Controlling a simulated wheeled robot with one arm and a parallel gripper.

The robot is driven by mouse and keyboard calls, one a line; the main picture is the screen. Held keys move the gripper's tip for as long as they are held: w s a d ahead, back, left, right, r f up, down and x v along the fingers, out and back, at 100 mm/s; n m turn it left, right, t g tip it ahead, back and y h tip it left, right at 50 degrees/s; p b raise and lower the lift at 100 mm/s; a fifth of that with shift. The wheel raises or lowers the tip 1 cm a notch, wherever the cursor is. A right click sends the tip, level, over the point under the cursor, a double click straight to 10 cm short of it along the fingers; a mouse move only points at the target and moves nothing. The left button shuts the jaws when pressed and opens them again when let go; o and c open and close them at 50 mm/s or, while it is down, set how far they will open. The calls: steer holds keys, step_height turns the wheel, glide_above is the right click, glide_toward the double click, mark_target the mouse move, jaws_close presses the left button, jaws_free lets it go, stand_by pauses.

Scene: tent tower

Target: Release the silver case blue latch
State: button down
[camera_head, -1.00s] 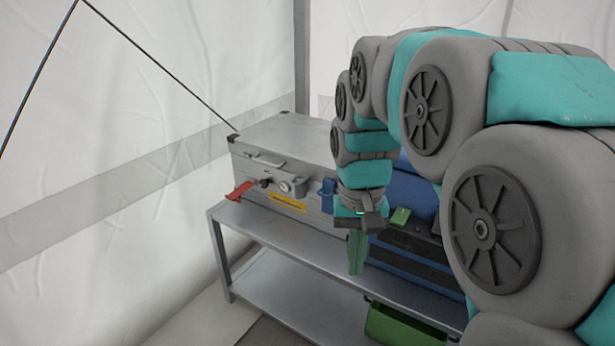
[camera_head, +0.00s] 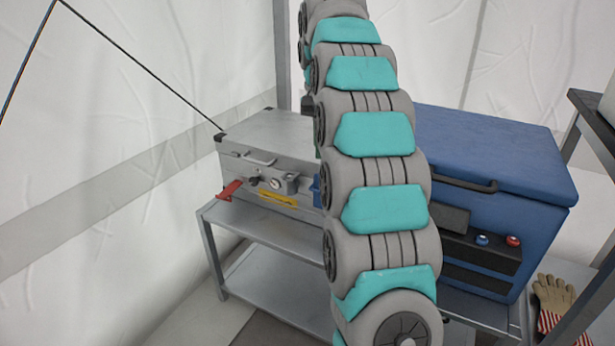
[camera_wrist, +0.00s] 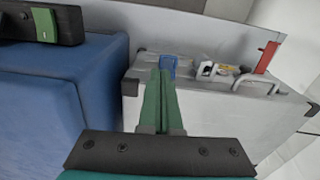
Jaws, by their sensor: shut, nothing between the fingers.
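The silver case (camera_head: 265,133) stands on the metal bench, with a red latch (camera_head: 229,190) at its front left. Its blue latch (camera_head: 317,191) is mostly hidden behind my arm in the head view. In the wrist view the blue latch (camera_wrist: 169,66) shows at the case's far edge, just beyond the fingertips, and the red latch (camera_wrist: 267,57) sticks out further right. My gripper (camera_wrist: 161,74) has its green fingers together and empty, over the silver case (camera_wrist: 215,125). Whether the tips touch the blue latch cannot be told. My arm hides the gripper in the head view.
A blue case (camera_head: 490,155) with a dark front panel stands close to the right of the silver case. The metal bench (camera_head: 265,235) carries both. A dark rack (camera_head: 590,115) and a glove (camera_head: 552,300) are at the right. Tent walls close in at the left.

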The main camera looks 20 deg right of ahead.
mark_target(318, 190)
steer(key=shift+w+d+r+m, duration=0.1)
steer(key=shift+w+d+m, duration=0.1)
steer(key=shift+w, duration=0.35)
steer(key=shift+w+d+m, duration=0.1)
steer(key=shift+w+m, duration=0.1)
steer(key=shift+w, duration=0.3)
step_height(318, 190, down, 10)
steer(key=shift+d+b, duration=0.15)
steer(key=shift+b, duration=0.25)
steer(key=shift+s+a+t+h+b, duration=0.1)
steer(key=shift+a+t+h+b, duration=0.2)
steer(key=shift+b, duration=0.15)
steer(key=shift+s+a+f+t+h+b, duration=0.5)
steer(key=shift+a+t+h+b, duration=0.15)
steer(key=shift+b, duration=0.6)
